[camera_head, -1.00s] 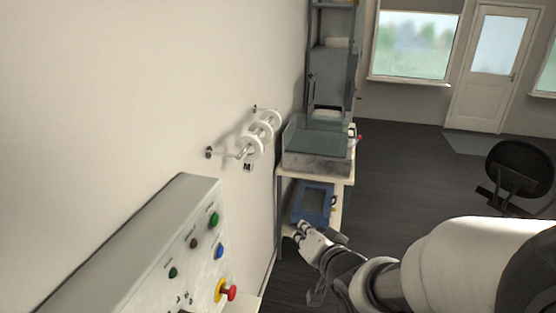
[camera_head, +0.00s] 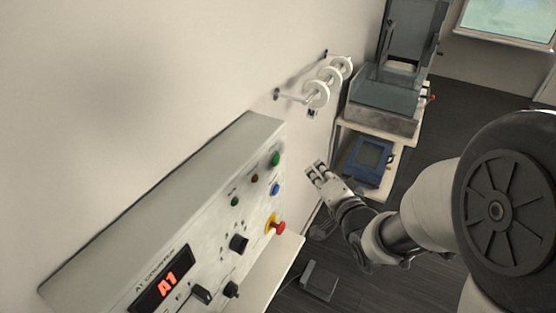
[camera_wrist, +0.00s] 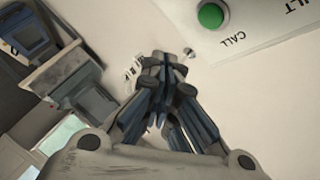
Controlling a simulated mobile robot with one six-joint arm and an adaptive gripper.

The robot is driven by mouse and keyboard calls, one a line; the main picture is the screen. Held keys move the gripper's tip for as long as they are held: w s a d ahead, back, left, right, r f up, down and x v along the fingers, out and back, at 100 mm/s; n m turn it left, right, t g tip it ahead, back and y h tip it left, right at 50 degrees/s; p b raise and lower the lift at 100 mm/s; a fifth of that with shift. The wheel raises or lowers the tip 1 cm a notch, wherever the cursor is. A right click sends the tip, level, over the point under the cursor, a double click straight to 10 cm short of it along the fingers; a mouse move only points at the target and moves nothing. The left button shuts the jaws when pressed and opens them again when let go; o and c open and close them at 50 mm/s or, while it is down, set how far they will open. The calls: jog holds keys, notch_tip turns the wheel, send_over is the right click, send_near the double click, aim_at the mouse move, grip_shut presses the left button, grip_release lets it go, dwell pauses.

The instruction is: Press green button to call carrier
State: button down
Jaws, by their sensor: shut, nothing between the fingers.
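The control panel (camera_head: 190,215) is a pale grey sloped box on the wall. The green button (camera_head: 275,159) is at its upper right end. In the wrist view the same green button (camera_wrist: 211,15) sits at the top edge, with the word CALL beside it. My gripper (camera_head: 314,172) is shut and empty. It is to the right of the panel's end, apart from the green button. In the wrist view my gripper (camera_wrist: 168,62) points toward the wall below and left of the button. A smaller green light or button (camera_head: 235,201) is lower on the panel.
A blue button (camera_head: 275,189) and a red emergency stop (camera_head: 278,227) are close to the green button. A red display (camera_head: 167,280) reads A1. A wall rail with white rings (camera_head: 323,85) is beyond the panel. A bench with a blue device (camera_head: 369,161) stands behind my gripper.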

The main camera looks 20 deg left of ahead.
aim_at(275, 160)
jog(key=a, duration=0.6)
jog(key=shift+w+a, duration=0.15)
jog(key=shift+w, duration=0.1)
jog(key=shift+a+b, duration=0.1)
jog(key=shift+b, duration=0.3)
dwell(0.8)
jog(key=shift+a, duration=0.3)
